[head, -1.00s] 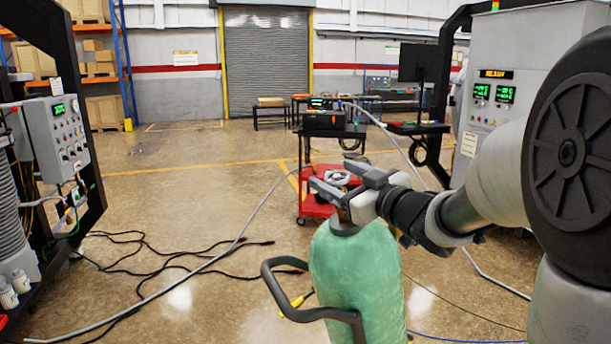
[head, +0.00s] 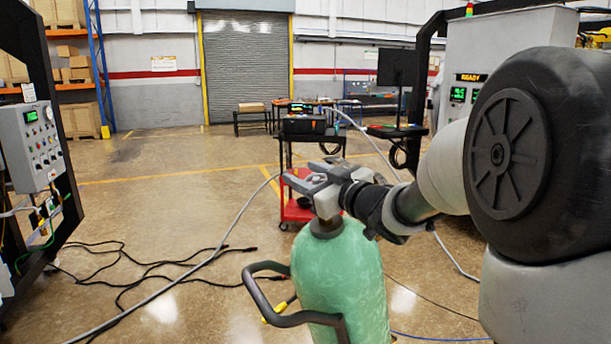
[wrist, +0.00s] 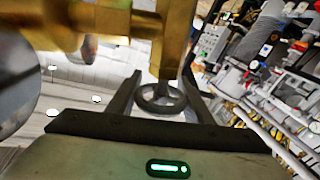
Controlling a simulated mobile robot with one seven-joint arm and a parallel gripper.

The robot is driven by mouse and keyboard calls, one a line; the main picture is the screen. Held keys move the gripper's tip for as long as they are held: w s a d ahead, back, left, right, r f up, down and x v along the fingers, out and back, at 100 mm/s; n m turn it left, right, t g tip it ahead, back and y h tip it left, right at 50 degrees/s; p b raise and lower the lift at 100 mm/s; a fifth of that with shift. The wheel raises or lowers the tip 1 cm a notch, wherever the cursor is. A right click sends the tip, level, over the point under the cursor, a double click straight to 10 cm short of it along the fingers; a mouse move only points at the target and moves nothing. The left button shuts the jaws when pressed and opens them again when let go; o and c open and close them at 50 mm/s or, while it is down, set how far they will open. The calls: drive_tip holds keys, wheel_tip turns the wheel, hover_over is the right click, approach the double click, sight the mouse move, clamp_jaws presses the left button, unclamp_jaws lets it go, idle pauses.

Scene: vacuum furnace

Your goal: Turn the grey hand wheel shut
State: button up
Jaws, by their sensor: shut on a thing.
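The grey hand wheel (wrist: 163,99) shows in the wrist view as a small spoked ring on a brass-coloured valve (wrist: 140,25). My gripper (wrist: 160,92) has one finger on each side of the wheel and is shut on it. In the head view my gripper (head: 305,174) is at the top of the green gas cylinder (head: 340,268), which stands upright. The gripper hides most or all of the wheel there. The exact finger contact is hard to make out.
A black curved handle (head: 262,295) sticks out left of the cylinder. A red cart (head: 297,208) stands behind it. Cables (head: 150,262) lie on the floor at left.

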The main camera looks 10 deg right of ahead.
drive_tip(key=m+t+h+b, duration=0.1)
drive_tip(key=b, duration=0.3)
drive_tip(key=m+t+h+b, duration=0.1)
drive_tip(key=h+b, duration=0.1)
drive_tip(key=b, duration=0.1)
drive_tip(key=shift+w+d+f+b, duration=0.1)
drive_tip(key=shift+d+f+b, duration=0.05)
drive_tip(key=shift+d+b, duration=0.2)
drive_tip(key=shift+d+r+m+h+b, duration=0.15)
drive_tip(key=shift+r+m+h+b, duration=0.15)
drive_tip(key=shift+m+h+b, duration=0.25)
drive_tip(key=o, duration=1)
drive_tip(key=shift+o, duration=0.2)
drive_tip(key=shift+f, duration=0.1)
